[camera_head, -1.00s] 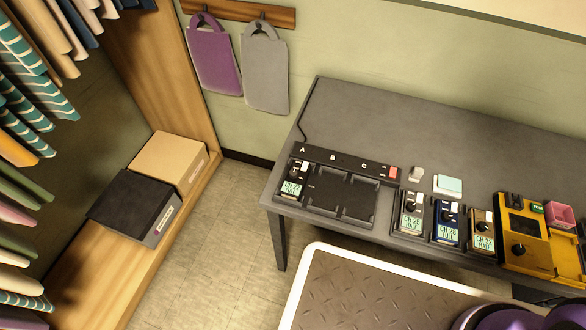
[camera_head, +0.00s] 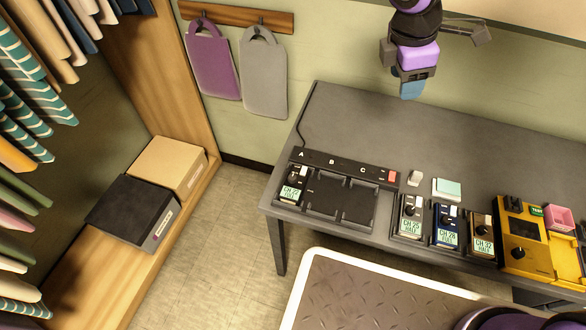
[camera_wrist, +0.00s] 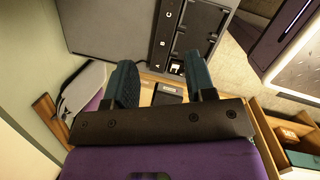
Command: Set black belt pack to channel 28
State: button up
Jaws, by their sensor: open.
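The black belt pack (camera_head: 292,186) sits in slot A at the left end of the charging dock (camera_head: 345,172). It has a knob, a white switch and a lit screen with a channel number in the twenties, too small to read surely. My gripper (camera_head: 411,92) hangs above the back of the table, up and right of the dock, apart from everything. In the wrist view my gripper (camera_wrist: 163,80) is open and empty, with two blue-green fingers. The dock's lettered edge shows beyond them, and a white part near letter A lies partly behind the right finger.
A grey pack (camera_head: 410,217), a blue pack (camera_head: 447,227) and a brown pack (camera_head: 482,233) stand right of the dock. A yellow tester (camera_head: 525,240) and pink box (camera_head: 558,217) are further right. Dock slots B and C are empty. The table's back is clear.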

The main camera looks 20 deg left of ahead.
jog(key=s+a+f+n+g, duration=0.1)
jog(key=s+a+f+n, duration=0.1)
jog(key=a+f+n, duration=0.7)
jog(key=n+g+y, duration=0.1)
jog(key=n, duration=0.2)
send_near(292, 176)
jog(key=f, duration=0.6)
jog(key=d+f, duration=0.1)
jog(key=f, duration=0.2)
jog(key=shift+c, duration=0.2)
jog(key=shift+r, duration=0.1)
grip_shut()
